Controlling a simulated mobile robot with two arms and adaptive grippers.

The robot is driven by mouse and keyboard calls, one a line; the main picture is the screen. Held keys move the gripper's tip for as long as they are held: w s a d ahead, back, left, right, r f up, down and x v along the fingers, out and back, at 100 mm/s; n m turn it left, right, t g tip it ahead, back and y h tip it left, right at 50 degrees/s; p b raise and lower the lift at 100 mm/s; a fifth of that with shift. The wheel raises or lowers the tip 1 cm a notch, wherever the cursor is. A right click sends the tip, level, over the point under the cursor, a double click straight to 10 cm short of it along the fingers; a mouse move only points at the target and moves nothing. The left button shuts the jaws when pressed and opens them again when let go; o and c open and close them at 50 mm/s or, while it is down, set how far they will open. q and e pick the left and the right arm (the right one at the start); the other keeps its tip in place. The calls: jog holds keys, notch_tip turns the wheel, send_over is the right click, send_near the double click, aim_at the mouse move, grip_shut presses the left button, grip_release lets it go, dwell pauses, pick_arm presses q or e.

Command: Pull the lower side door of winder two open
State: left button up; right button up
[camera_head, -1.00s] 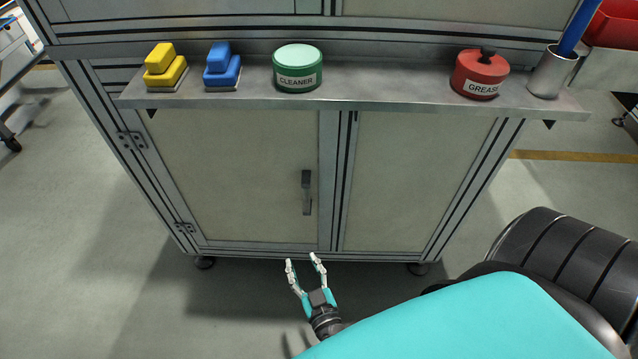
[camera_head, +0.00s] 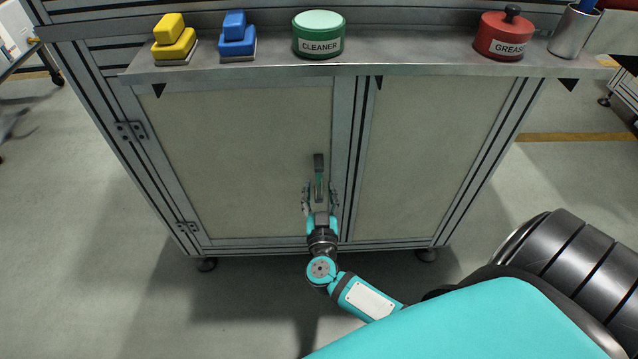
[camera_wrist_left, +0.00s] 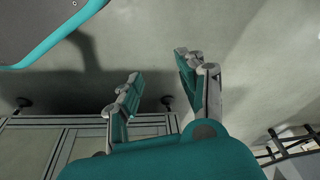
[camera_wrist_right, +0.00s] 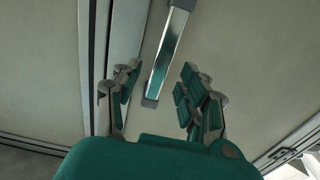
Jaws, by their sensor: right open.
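The lower side door (camera_head: 240,160) of the winder is a pale panel in a grey metal frame, with hinges at its left edge. It looks shut. Its dark upright handle (camera_head: 318,165) sits near its right edge. My right gripper (camera_head: 320,188) is open, with its fingers on either side of the handle's lower part. In the right wrist view the handle (camera_wrist_right: 168,50) lies between the spread fingers (camera_wrist_right: 155,88), and I see no clear contact. My left gripper (camera_wrist_left: 155,75) shows only in its own wrist view, open and empty above the floor.
A shelf (camera_head: 420,62) juts out above the door. It carries a yellow block (camera_head: 174,42), a blue block (camera_head: 237,38), a cleaner tin (camera_head: 319,36), a red grease pot (camera_head: 505,36) and a metal cup (camera_head: 572,34). A fixed-looking panel (camera_head: 430,150) is right of the door.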

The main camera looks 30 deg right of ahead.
aim_at(319, 184)
jog(key=shift+x, duration=1.7)
pick_arm(q)
jog(key=shift+w+v, duration=0.15)
jog(key=shift+v, duration=0.45)
jog(key=shift+w+v, duration=0.15)
jog(key=shift+v, duration=0.45)
jog(key=shift+r, duration=0.1)
jog(key=shift+w, duration=0.1)
pick_arm(e)
grip_shut()
